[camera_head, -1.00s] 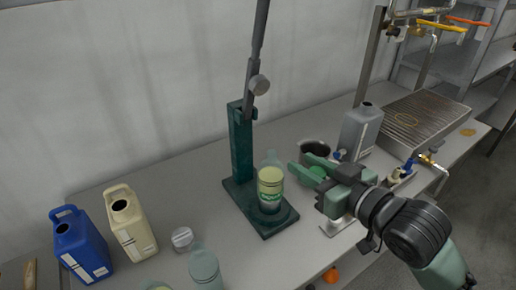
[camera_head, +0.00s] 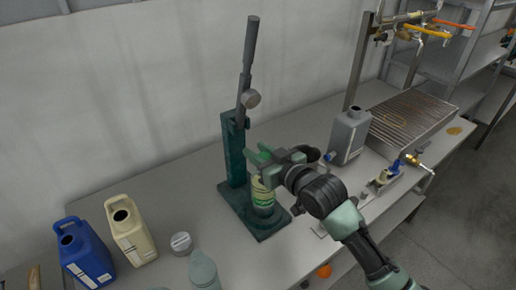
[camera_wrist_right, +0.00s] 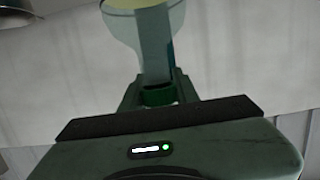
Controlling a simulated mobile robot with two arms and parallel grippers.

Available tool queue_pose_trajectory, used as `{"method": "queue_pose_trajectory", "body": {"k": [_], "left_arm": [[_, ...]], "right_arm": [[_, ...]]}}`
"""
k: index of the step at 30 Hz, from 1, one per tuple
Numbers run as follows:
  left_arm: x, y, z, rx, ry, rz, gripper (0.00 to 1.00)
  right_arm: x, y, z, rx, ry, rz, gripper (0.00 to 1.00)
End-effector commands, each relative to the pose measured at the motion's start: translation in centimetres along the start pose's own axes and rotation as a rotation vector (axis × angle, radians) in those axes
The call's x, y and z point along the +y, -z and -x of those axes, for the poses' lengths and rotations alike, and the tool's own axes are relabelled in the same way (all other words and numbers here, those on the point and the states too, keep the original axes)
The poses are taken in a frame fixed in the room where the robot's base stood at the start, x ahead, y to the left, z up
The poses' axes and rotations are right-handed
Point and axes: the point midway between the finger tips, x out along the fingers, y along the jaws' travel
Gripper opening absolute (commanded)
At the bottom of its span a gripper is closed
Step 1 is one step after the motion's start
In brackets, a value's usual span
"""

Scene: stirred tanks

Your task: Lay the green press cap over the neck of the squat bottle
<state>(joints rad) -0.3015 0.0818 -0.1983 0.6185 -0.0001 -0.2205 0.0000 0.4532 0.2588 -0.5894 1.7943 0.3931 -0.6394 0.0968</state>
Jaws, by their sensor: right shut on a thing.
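The bottle (camera_head: 263,197) with a yellow-green label stands upright on the base of the dark green press (camera_head: 236,150). My right gripper (camera_head: 258,158) is at the top of this bottle and hides its neck in the head view. In the right wrist view, the gripper (camera_wrist_right: 160,92) is shut on the green cap (camera_wrist_right: 159,97). The clear bottle shoulder (camera_wrist_right: 135,30) shows beyond the cap there. I cannot tell whether the cap touches the neck. My left gripper is not in view.
A blue jug (camera_head: 84,255) and a cream jug (camera_head: 131,230) stand at the left. A clear lid-like piece (camera_head: 181,243) and a pale green bottle (camera_head: 203,272) are near the front. A grey canister (camera_head: 349,136) stands right of the press, before a ribbed metal tray (camera_head: 412,118).

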Motion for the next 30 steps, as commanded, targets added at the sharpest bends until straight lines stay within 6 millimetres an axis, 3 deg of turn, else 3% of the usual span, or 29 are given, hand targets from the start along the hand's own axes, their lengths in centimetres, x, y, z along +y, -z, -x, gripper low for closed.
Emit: {"method": "queue_pose_trajectory", "body": {"k": [22,23,25,30], "left_arm": [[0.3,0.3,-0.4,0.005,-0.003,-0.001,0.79],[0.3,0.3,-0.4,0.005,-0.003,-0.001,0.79],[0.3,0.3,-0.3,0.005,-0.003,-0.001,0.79],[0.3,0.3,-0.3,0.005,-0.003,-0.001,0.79]], "right_arm": [[0.0,-1.2,-0.2,0.002,-0.001,0.001,0.00],[0.0,-1.2,-0.2,0.002,-0.001,0.002,0.33],[0.0,-1.2,-0.2,0.001,-0.001,0.001,0.52],[0.0,-1.2,-0.2,0.001,-0.001,0.001,0.52]]}}
